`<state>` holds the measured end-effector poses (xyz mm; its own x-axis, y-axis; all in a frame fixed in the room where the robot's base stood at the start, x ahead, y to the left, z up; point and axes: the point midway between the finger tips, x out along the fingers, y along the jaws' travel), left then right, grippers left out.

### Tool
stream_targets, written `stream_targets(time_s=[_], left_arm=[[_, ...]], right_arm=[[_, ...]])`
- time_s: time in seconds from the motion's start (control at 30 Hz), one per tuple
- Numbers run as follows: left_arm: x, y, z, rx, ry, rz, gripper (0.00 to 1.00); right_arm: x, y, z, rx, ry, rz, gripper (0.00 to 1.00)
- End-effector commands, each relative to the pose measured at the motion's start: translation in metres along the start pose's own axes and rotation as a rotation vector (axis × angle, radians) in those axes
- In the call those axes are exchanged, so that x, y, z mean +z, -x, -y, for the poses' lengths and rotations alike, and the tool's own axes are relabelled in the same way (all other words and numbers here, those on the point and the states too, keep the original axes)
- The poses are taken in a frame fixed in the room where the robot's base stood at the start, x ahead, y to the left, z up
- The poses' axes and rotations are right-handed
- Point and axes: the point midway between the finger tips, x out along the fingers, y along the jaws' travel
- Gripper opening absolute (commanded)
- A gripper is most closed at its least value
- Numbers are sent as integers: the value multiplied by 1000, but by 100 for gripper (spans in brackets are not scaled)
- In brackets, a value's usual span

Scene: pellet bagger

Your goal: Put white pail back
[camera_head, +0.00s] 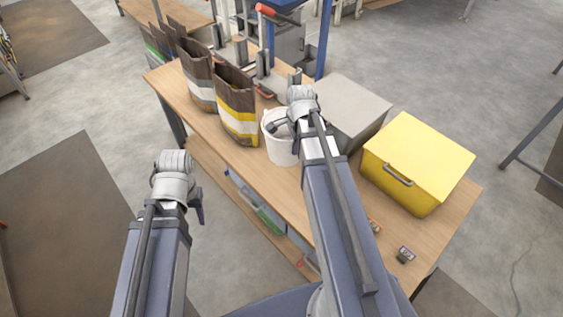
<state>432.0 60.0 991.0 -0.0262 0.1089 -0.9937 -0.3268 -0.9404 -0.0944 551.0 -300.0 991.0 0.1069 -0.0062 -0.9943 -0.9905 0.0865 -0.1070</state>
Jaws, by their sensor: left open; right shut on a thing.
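The white pail (282,153) is at the middle of the wooden workbench (262,180), upright, in front of a grey box. My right gripper (277,126) is at the pail's rim and shut on it; my wrist and forearm hide the pail's right side. I cannot tell whether the pail's base touches the bench. My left gripper (200,208) is open and empty, out in front of the bench's near edge, over the floor, apart from everything. Its fingers are mostly hidden behind the wrist.
Brown bags with yellow (237,118) and white (199,88) bands stand left of the pail. A grey box (348,108) and a yellow box (415,160) stand to its right. A small dark item (405,254) lies near the bench's right end. Bins (262,212) sit on the lower shelf.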

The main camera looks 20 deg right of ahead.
Motion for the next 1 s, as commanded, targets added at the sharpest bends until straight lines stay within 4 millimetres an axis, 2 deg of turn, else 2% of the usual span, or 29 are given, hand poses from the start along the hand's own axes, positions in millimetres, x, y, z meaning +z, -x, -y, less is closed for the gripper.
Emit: stream_targets(time_s=[0.33, 0.47, 0.73, 1.0], left_arm=[[0, -5, -1, 0, 0, 0, 50], [-1, -19, -2, 0, 0, 0, 50], [-3, -60, -6, 0, 1, 0, 50], [-4, -64, -6, 0, 1, 0, 50]], right_arm=[[1, -5, -3, -1, 32, 2, 0], [1, -19, -4, -1, 31, 2, 0], [1, -59, -9, -1, 30, 2, 0], [1, -63, -9, -1, 30, 2, 0]])
